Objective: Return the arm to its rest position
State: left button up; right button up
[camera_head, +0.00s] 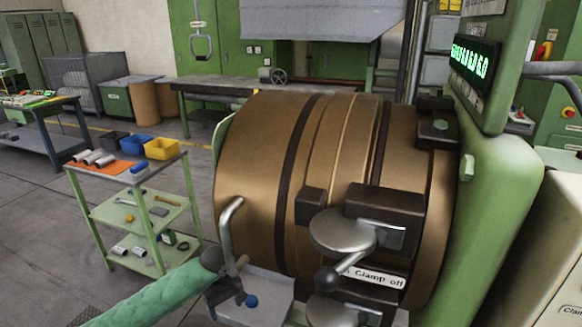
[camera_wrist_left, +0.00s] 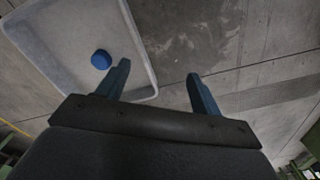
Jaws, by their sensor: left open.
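My left arm, in a green sleeve (camera_head: 150,297), reaches in from the lower left of the head view. My left gripper (camera_head: 236,292) is over the left part of a grey tray below the large bronze drum. In the left wrist view, my left gripper (camera_wrist_left: 159,75) has its two blue fingers apart with nothing between them. A round blue piece (camera_wrist_left: 101,59) lies on the grey tray (camera_wrist_left: 150,75), to the left of the fingers. The blue piece (camera_head: 251,301) also shows beside the gripper in the head view. My right gripper is not in view.
The bronze drum (camera_head: 250,150) with its clamp levers (camera_head: 345,232) stands close to the right of my arm. A green cart (camera_head: 165,225) stands to the left. Bare floor (camera_head: 45,235) lies left of the cart.

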pick_arm(q)
jog(key=s+d+r+n+t+h, duration=0.1)
jog(key=s+d+n+h, duration=0.2)
jog(key=d+n+h, duration=0.55)
jog(key=s+d+r+n+t+h, duration=0.1)
jog(key=s+d+n+h, duration=0.3)
jog(key=d, duration=0.9)
jog(key=w+a+f+n+t+y, duration=0.25)
jog(key=a+n+t, duration=0.35)
jog(key=n, duration=0.8)
jog(key=w+a+f+n+t+y, duration=0.3)
jog(key=n+t, duration=0.5)
jog(key=n, duration=0.6)
jog(key=s+a+f+n+g+y, duration=0.2)
jog(key=s+a+f+n+y, duration=0.15)
jog(key=f+n, duration=0.2)
jog(key=s+a+f+n+g+y, duration=0.1)
jog(key=s+a+f+n+y, duration=0.3)
jog(key=f, duration=0.3)
jog(key=s+a+f+n+g, duration=0.1)
jog(key=s+f+n+g, duration=0.4)
jog(key=s, duration=0.9)
jog(key=s+a+f+n+g+h, duration=0.1)
jog(key=s+f+n+g, duration=0.5)
jog(key=s+f, duration=0.5)
jog(key=s+n, duration=0.1)
jog(key=s, duration=0.2)
jog(key=shift+s+g, duration=0.3)
